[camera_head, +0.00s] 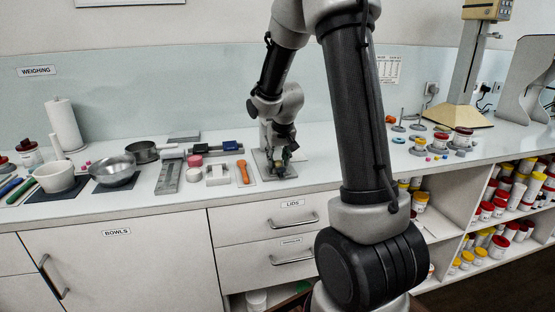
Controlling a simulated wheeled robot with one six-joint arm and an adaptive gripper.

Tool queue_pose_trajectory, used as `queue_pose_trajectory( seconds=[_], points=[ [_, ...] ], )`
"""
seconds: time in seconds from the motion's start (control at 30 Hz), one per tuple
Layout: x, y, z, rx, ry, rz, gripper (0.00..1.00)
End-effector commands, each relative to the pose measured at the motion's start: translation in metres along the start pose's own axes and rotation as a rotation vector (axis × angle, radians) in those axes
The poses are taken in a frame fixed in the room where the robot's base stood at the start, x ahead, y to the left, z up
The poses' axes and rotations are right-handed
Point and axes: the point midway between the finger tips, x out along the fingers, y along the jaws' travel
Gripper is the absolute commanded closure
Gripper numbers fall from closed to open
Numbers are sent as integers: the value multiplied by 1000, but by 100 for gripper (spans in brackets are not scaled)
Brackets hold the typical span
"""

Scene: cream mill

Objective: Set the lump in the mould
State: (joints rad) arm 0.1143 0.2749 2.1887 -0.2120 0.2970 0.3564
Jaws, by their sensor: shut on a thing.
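My gripper (281,165) points down at the middle of the counter, just above or at a grey square plate (262,168). It is shut on a small dull-yellow thing, which looks like the lump (284,163); the fingers hide most of it. A small dark piece under the fingers, on the plate, may be the mould, but it is too small and covered to be sure. I cannot tell whether the lump touches it.
Left of the plate lie an orange spoon (243,171), a white block (217,175), a pink round piece (195,160) and a grey metal strip (169,178). Bowls (113,171) stand farther left. Several small tubs (463,138) stand at right. My arm hides the counter's middle right.

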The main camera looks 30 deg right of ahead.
Motion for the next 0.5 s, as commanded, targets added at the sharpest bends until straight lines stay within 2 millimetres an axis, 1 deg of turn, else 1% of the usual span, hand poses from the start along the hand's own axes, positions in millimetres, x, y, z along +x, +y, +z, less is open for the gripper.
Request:
queue_pose_trajectory(
  seconds=[0.07,0.4,0.43,0.5],
  points=[
    [4,0,2,-1,0,0,82],
    [6,0,2,-1,1,0,82],
    [6,0,2,-1,2,0,58],
    [6,0,2,-1,2,0,45]
  ],
)
